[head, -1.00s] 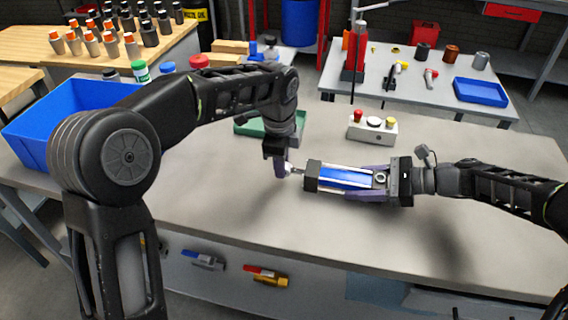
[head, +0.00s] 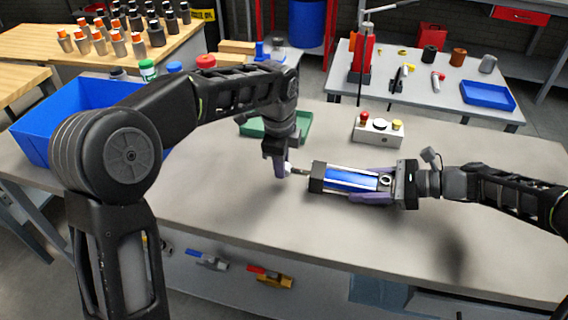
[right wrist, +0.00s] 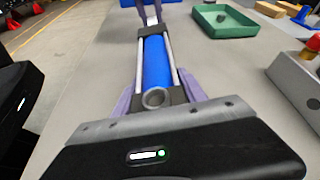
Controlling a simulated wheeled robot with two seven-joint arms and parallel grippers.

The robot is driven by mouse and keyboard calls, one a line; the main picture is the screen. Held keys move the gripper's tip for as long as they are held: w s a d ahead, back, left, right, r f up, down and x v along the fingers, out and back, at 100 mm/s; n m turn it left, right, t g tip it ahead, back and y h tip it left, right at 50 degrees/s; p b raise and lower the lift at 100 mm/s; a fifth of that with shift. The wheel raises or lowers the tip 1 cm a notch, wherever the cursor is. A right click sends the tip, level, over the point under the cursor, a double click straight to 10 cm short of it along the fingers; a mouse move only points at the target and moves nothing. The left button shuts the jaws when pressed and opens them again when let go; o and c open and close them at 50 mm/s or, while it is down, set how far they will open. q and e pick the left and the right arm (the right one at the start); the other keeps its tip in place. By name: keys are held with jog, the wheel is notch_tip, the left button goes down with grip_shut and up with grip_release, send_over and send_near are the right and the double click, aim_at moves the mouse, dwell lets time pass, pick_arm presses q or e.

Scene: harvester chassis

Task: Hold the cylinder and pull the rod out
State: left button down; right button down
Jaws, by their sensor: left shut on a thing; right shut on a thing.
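The cylinder (head: 348,179) has a blue barrel, black end caps and silver tie bars. It is held level above the grey bench. My right gripper (head: 372,190) is shut on it, with purple fingers along its sides. In the right wrist view the cylinder (right wrist: 155,65) lies between the purple fingers, pointing away from the camera. The rod (head: 300,171) is a short silver stub at the cylinder's left end. My left gripper (head: 284,168) points down and is shut on the rod's outer end; its fingers hide that end.
A blue bin (head: 40,135) stands at the bench's left. A green tray (head: 308,128) lies behind my left gripper. A button box (head: 378,132) with red, white and yellow buttons stands behind the cylinder. The front of the bench top is clear.

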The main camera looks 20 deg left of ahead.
pick_arm(q)
jog(key=shift+w+a+r, duration=0.1)
jog(key=shift+a, duration=1.1)
pick_arm(e)
jog(key=shift+s, duration=0.15)
dwell(0.3)
pick_arm(q)
jog(key=shift+a, duration=0.3)
dwell(0.5)
jog(key=c, duration=1.2)
grip_release()
notch_tip(320, 180, up, 12)
jog(key=s, duration=0.1)
jog(key=shift+s, duration=0.4)
